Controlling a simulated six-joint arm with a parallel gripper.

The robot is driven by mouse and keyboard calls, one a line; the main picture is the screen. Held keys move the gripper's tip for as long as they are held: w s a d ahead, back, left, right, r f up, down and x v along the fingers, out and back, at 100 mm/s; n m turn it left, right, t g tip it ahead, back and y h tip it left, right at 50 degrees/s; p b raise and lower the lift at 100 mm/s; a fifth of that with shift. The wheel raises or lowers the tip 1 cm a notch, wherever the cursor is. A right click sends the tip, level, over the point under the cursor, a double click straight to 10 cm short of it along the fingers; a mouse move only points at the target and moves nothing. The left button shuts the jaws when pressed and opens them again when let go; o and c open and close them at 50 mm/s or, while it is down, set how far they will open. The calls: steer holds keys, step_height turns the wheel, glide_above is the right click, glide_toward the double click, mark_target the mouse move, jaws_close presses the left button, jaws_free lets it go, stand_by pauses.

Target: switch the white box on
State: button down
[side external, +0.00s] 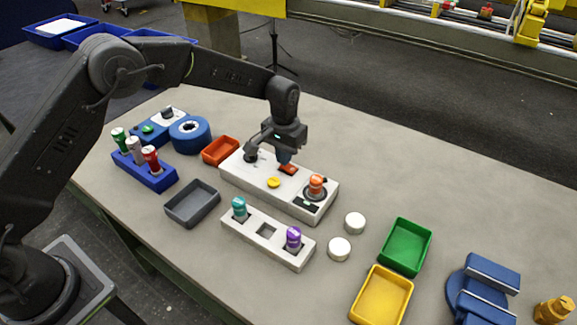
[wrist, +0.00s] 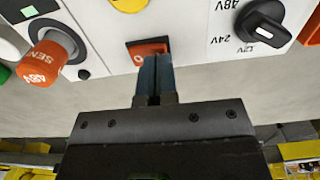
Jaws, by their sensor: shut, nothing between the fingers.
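The white box (side external: 246,174) lies on the grey table in the middle of the side view; its top also shows in the wrist view (wrist: 188,22). It carries a red rocker switch (wrist: 148,47) with a white "0" mark, also seen in the side view (side external: 288,170). My gripper (wrist: 155,58) is shut and empty, pointing down. Its blue fingertips are at the edge of the red switch and hide part of it. I cannot tell whether they touch it. In the side view my gripper (side external: 285,162) is right above the switch.
The box also bears a black rotary knob (wrist: 262,20), a yellow button (side external: 273,182) and an orange plug (side external: 316,184). A white holder with teal and purple pieces (side external: 252,241) stands in front. A red tray (side external: 220,151) is close at left. The table's back right is clear.

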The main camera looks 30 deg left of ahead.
steer(key=shift+f, duration=0.65)
steer(key=shift+r, duration=3.55)
